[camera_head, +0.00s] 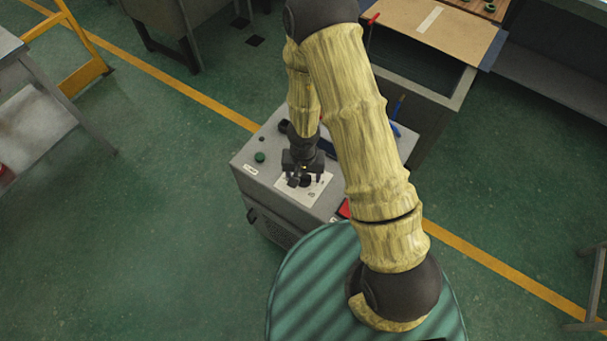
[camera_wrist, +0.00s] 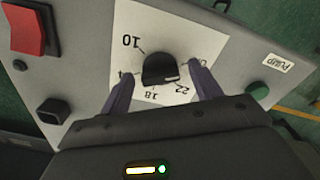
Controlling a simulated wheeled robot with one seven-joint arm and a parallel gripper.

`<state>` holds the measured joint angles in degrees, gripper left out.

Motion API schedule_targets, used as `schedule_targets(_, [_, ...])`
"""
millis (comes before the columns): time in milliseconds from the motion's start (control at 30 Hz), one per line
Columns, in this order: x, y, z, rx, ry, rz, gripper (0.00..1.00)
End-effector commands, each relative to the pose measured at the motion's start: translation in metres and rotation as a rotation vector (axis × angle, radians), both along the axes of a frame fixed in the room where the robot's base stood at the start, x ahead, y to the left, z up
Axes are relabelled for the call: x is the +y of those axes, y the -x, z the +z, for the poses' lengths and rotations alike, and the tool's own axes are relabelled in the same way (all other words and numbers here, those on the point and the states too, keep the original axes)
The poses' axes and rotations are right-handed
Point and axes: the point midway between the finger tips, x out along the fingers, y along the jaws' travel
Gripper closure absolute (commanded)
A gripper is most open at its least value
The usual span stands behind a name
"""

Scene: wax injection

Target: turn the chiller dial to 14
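The chiller's dial (camera_wrist: 159,67) is a dark round knob on a white scale plate (camera_wrist: 185,25) in the wrist view. The numbers 10, 18 and 22 are readable around it. The mark by the left finger is partly hidden, and so is one by the right finger. A small pale mark on the knob's lower right edge seems to face toward 22. My gripper (camera_wrist: 161,74) is open, with one finger on each side of the knob and a gap on both sides. In the head view my gripper (camera_head: 301,178) points down over the plate on the grey chiller (camera_head: 252,180).
A red rocker switch (camera_wrist: 28,32) and a black button (camera_wrist: 52,110) are left of the plate. A green button (camera_wrist: 258,91) and a PUMP label (camera_wrist: 277,63) are on the right. A bench with a brown board (camera_head: 440,28) stands behind the chiller.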

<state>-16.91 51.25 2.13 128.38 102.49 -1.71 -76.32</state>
Motion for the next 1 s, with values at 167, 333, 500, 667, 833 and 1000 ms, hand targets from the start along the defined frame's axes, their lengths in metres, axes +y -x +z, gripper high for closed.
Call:
schedule_targets(167, [-0.0001,0.0001,0.0,0.0,0.0,0.0,0.72])
schedule_targets(333, [-0.0001,0.0002,0.0,0.0,0.0,-0.001,0.81])
schedule_targets(500, [0.0,0.0002,0.0,0.001,0.0,-0.016,0.81])
schedule_targets(667, [0.0002,0.0002,0.0,0.001,0.0,-0.056,0.81])
schedule_targets(833, [0.0004,0.0001,0.0001,0.001,0.0,-0.136,0.81])
schedule_targets(1000, [0.0009,0.0001,0.0002,0.001,-0.001,-0.253,0.81])
